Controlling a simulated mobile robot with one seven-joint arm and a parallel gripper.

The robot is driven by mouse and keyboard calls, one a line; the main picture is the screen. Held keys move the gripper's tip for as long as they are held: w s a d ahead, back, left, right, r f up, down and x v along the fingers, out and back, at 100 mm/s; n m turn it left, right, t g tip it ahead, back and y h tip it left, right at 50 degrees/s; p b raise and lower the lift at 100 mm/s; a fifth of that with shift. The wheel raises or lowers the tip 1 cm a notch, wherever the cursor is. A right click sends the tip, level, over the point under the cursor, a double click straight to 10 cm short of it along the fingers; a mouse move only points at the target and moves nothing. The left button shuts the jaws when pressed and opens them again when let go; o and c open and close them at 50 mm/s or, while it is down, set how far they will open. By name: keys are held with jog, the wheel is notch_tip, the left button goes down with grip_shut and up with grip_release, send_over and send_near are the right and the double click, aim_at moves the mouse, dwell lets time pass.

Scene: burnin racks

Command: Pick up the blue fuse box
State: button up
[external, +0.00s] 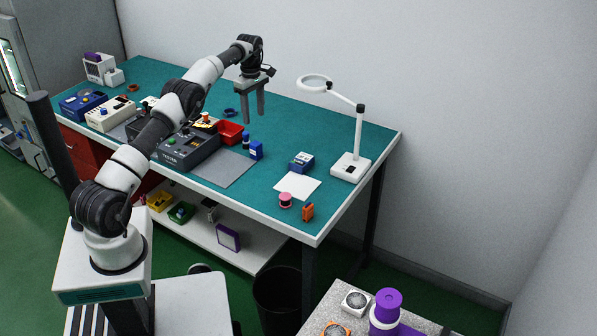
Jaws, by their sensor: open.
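Two small blue things on the teal workbench could be the blue fuse box, and I cannot tell which. A small upright blue box (257,150) stands at the back edge of a grey mat, beside a dark blue bottle-like item (246,140). A low blue box with a pale top (301,163) sits further right, just behind a white sheet. My gripper (253,119) is open and empty, pointing down above the bench. In the picture it is above and slightly left of the upright blue box, and well apart from the low one.
A red bin (229,132) and a grey tester (186,150) stand left of the blue box. A magnifier lamp (350,166) stands at the right. A pink spool (286,200) and an orange item (308,211) lie near the front edge. The grey mat (222,169) is mostly clear.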

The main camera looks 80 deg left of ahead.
aim_at(255, 143)
notch_tip(255, 143, down, 10)
jog(key=shift+r+b, duration=0.1)
jog(key=shift+b, duration=0.35)
jog(key=shift+a+f, duration=0.2)
jog(key=shift+f, duration=2.7)
jog(key=c, duration=1.2)
